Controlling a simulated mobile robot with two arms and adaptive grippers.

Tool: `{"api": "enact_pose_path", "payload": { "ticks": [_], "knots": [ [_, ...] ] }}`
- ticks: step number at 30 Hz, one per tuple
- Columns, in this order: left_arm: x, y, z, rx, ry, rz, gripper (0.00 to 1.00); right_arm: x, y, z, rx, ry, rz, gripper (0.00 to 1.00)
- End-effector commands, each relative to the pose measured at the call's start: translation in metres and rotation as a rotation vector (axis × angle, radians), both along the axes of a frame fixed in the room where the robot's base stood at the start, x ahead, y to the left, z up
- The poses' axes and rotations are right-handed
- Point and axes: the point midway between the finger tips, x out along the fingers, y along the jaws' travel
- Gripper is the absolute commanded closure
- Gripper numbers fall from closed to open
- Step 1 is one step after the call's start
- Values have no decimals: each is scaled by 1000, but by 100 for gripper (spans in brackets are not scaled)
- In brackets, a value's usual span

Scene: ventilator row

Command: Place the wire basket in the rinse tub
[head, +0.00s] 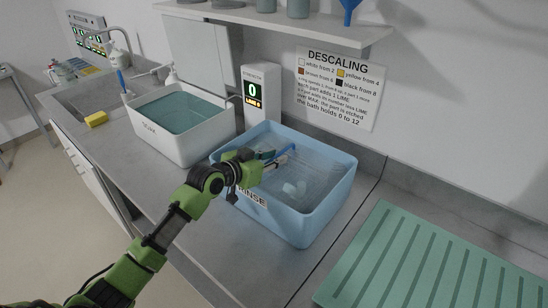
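The rinse tub (312,228) is a light blue, open-topped tub with a RINSE label on its front, standing on the grey counter. My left gripper (272,158) reaches over its front left rim, with its tip above the tub's inside. A blue bar (285,152) lies at the gripper's tip; I cannot tell whether it is held. A few pale pieces (295,188) show inside the tub. Faint thin lines there may be the wire basket, but I cannot make out its outline. The fingers are too small to read. My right gripper is out of view.
A white SOAK tub (180,148) with teal liquid stands to the left. A white counter unit (260,88) showing 0 stands behind, below a wall shelf (290,26). A green ribbed mat (430,265) lies at right.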

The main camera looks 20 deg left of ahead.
Motion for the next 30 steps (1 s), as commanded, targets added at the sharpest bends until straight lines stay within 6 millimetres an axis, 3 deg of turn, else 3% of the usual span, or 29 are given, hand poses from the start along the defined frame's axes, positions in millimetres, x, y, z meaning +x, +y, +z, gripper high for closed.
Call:
{"api": "enact_pose_path", "payload": {
  "ticks": [10, 14, 30],
  "knots": [
    [0, 0, 3, 0, 0, 0, 76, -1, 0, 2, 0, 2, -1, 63],
    [-9, 4, 4, 0, 0, 0, 76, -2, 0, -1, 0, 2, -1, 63],
    [-94, 35, 35, 2, 2, 0, 76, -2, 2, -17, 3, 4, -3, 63]
  ]
}}
